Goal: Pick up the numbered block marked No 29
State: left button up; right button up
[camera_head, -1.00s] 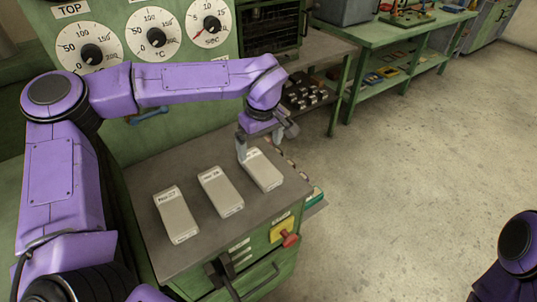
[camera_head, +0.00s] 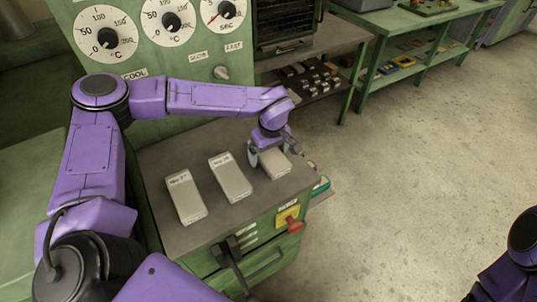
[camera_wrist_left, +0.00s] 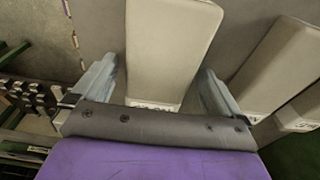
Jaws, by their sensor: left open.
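Three pale grey blocks lie in a row on the grey top of a green cabinet. The left block (camera_head: 186,198) has a label that looks like No 27, and the middle block (camera_head: 230,180) one like No 28. The right block (camera_head: 275,168) is partly covered by my left gripper (camera_head: 270,156), and its label cannot be read now. In the left wrist view this block (camera_wrist_left: 168,45) lies between the two spread fingers of the gripper (camera_wrist_left: 158,92), with a gap at the right finger. The gripper is open. My right gripper is out of view.
The cabinet top (camera_head: 215,222) has a red knob (camera_head: 294,225) and a black handle on its front. A green panel with dials stands behind. A green bench (camera_head: 415,18) is at the back right, with open floor before it.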

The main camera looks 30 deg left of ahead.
pick_arm(q)
jog(key=shift+w, duration=0.1)
jog(key=c, duration=1.3)
jog(key=shift+c, duration=0.2)
jog(key=shift+r, duration=0.1)
